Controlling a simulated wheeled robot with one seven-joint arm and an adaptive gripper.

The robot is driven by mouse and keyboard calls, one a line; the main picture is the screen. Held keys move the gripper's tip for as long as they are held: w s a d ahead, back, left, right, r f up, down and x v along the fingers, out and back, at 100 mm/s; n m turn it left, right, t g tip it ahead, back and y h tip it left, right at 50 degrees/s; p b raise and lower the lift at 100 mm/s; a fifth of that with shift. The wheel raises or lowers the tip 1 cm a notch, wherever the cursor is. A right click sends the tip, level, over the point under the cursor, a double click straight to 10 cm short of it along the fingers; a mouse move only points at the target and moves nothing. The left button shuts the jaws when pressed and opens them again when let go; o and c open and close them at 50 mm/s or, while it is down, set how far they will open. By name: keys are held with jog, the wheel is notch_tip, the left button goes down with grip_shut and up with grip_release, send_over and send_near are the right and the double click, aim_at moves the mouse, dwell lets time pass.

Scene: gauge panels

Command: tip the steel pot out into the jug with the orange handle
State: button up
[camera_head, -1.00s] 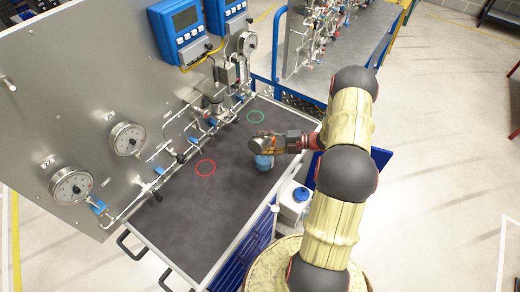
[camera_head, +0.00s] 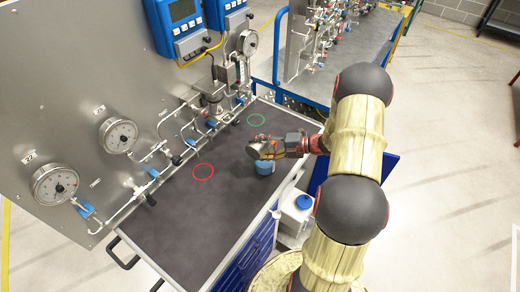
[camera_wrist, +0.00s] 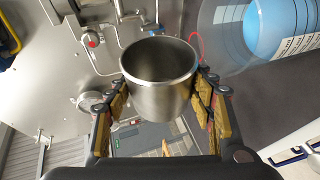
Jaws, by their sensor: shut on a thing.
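The steel pot (camera_wrist: 160,88) is between the two fingers of my gripper (camera_wrist: 162,103), which is shut on it. In the wrist view its round mouth and grey inner wall show; I cannot make out any contents. In the head view the pot (camera_head: 262,149) is small, just above and beside the jug (camera_head: 265,168), which is clear with blue inside and stands on the dark bench top. The jug also shows large at the upper right of the wrist view (camera_wrist: 225,38), apart from the pot in the picture. I cannot clearly make out its orange handle.
A steel panel (camera_head: 70,90) with gauges and pipework rises behind. A white container with a blue cap (camera_head: 298,210) stands beside the bench. The front bench top is clear.

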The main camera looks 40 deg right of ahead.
jog(key=shift+a+f+n+b, duration=0.1)
jog(key=shift+f+n+b, duration=0.15)
jog(key=shift+b, duration=0.25)
jog(key=shift+a+n+h+b, duration=0.2)
jog(key=shift+n+h+b, duration=0.2)
jog(key=shift+b, duration=0.55)
jog(key=shift+s+a+n+h+b, duration=0.2)
jog(key=shift+n+h+b, duration=0.2)
jog(key=shift+b, duration=0.8)
jog(key=shift+a+r+n+h+b, duration=0.25)
jog(key=shift+n+h+b, duration=0.2)
jog(key=shift+n+h, duration=0.25)
jog(key=shift+r+p, duration=0.1)
jog(key=shift+p, duration=0.4)
jog(key=p, duration=0.2)
jog(key=shift+p, duration=0.4)
jog(key=shift+d, duration=0.1)
